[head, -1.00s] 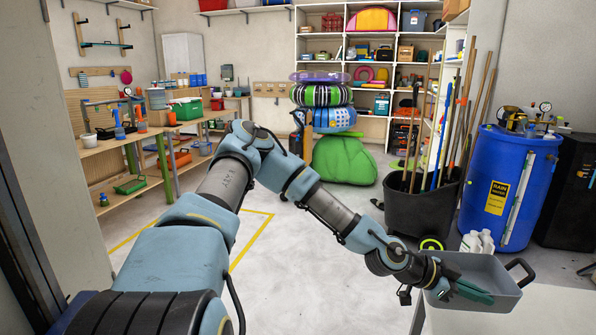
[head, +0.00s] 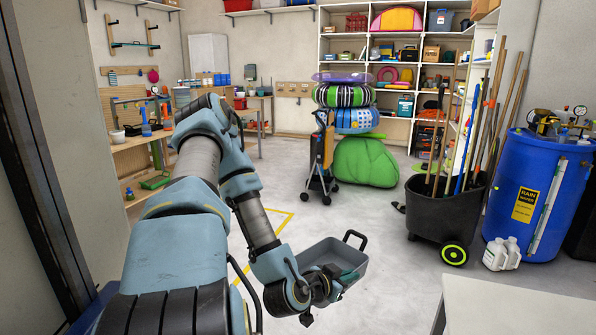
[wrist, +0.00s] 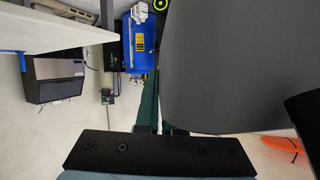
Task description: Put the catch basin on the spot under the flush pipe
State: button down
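The catch basin is a grey tub with black handles (head: 336,254). In the head view it hangs in the air over the floor at lower middle, left of the white table. My gripper (head: 346,277) has its teal fingers at the near wall of the basin and appears shut on it. In the wrist view the basin (wrist: 235,70) fills the upper right, with its wall between the fingers (wrist: 162,115); one finger is mostly hidden. I cannot pick out the flush pipe or the spot under it.
A white table top (head: 515,305) fills the lower right corner. A black wheeled bin (head: 440,215) of long tools, white jugs (head: 502,254) and a blue rain barrel (head: 530,200) stand at right. The wrist view shows a black and silver machine (wrist: 55,78). The middle floor is clear.

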jog(key=w+a+f+n+t+y, duration=0.1)
jog(key=w+a+n+y, duration=0.3)
jog(key=a, duration=0.7)
jog(key=w+a+f+n+t+y, duration=0.2)
jog(key=w+a+n+y, duration=0.3)
jog(key=a, duration=0.6)
jog(key=w+t, duration=0.1)
jog(key=w, duration=0.1)
jog(key=shift+w+a+f, duration=0.15)
jog(key=shift+w+a, duration=0.15)
jog(key=shift+w, duration=0.05)
